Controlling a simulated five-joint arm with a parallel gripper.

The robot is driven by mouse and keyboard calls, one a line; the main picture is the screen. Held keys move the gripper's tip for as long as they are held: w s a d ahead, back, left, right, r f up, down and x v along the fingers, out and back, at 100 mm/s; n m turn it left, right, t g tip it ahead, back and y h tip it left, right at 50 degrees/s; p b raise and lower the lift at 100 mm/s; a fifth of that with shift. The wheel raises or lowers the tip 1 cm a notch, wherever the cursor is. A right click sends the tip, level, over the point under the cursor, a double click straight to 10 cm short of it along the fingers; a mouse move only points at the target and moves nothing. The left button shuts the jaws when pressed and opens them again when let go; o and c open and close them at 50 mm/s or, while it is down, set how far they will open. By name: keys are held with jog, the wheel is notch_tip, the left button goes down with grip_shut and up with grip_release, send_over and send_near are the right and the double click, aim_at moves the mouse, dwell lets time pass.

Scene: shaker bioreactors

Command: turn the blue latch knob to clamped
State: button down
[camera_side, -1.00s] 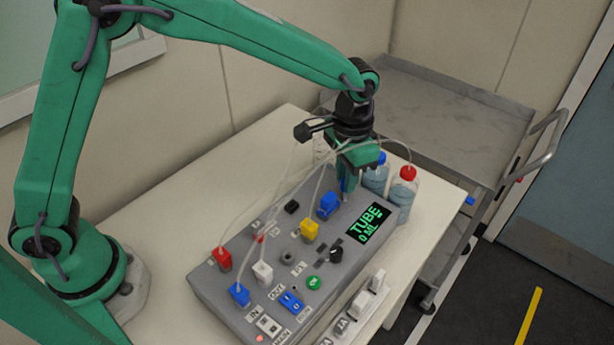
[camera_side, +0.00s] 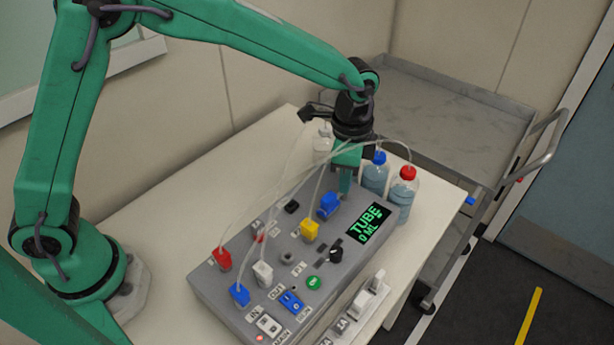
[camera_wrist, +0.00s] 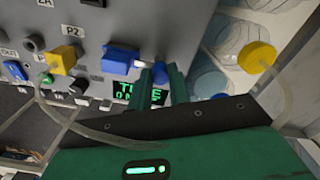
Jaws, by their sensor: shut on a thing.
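In the wrist view the blue latch knob (camera_wrist: 159,72) sits on the grey control box (camera_wrist: 185,20), between the two green fingers of my gripper (camera_wrist: 161,82). The fingers are shut on it. In the side view my gripper (camera_side: 345,188) points down at the far end of the box (camera_side: 215,285), and its fingers largely hide the knob there. A larger blue block (camera_side: 328,205) stands right beside the fingers; it also shows left of the knob in the wrist view (camera_wrist: 122,58). I cannot read the knob's clamped mark.
Bottles with blue (camera_side: 379,158) and red (camera_side: 408,173) caps stand just right of my gripper. Thin tubes arch over the box. A yellow plug (camera_side: 309,229), a black knob (camera_side: 336,255) and a display reading "TUBE 0 ML" (camera_side: 367,224) are near.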

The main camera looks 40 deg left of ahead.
dwell(0.3)
jog(key=c, duration=1.3)
grip_release()
jog(key=shift+r, duration=0.15)
notch_tip(320, 180, up, 7)
jog(key=shift+r, duration=0.3)
